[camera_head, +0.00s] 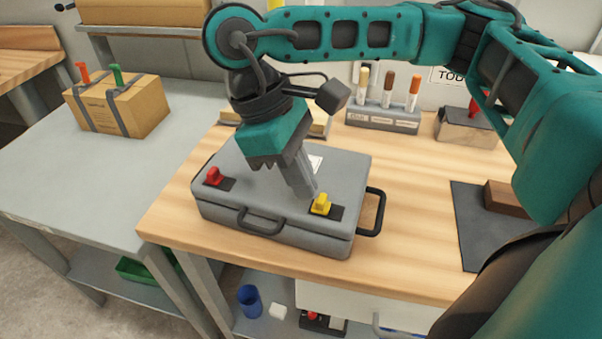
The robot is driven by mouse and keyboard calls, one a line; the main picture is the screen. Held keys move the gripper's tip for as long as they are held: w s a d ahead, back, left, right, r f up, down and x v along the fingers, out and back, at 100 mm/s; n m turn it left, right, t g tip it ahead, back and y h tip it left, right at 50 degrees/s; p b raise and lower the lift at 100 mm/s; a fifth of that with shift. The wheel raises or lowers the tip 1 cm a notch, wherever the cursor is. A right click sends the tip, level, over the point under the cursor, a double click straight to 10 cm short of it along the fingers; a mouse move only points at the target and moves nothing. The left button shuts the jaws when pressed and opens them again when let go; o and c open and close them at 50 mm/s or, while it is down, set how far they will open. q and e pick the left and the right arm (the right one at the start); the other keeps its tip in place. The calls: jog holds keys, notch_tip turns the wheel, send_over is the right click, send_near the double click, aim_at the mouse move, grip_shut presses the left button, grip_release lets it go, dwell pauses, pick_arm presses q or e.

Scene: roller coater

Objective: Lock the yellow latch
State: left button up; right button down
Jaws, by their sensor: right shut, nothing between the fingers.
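A grey case (235,205) lies closed on the wooden table. The yellow latch (321,204) sits on a dark plate at the case's front right, and a red latch (214,176) sits at its front left. My right gripper (308,191) points down over the case with its fingers shut and empty. Its fingertips are right beside the yellow latch, on its far left side; whether they touch it I cannot tell. The gripper hides part of the case lid. My left gripper is out of view.
The case has a front handle (260,222) and a black side handle (376,212). A marker holder (382,118) stands behind it. A dark mat (480,228) with a brown block (508,198) lies to the right. A cardboard box (120,105) stands on the grey table at left.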

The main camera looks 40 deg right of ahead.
jog(key=shift+s+d+f+b, duration=0.2)
jog(key=shift+s+d+b, duration=0.2)
jog(key=shift+s+b, duration=0.25)
jog(key=shift+s+d+b, duration=0.25)
jog(key=shift+s+b, duration=0.05)
jog(key=shift+s+r, duration=0.1)
jog(key=shift+r, duration=0.05)
jog(key=p+v, duration=0.4)
jog(key=v, duration=0.9)
jog(key=shift+d+r, duration=0.1)
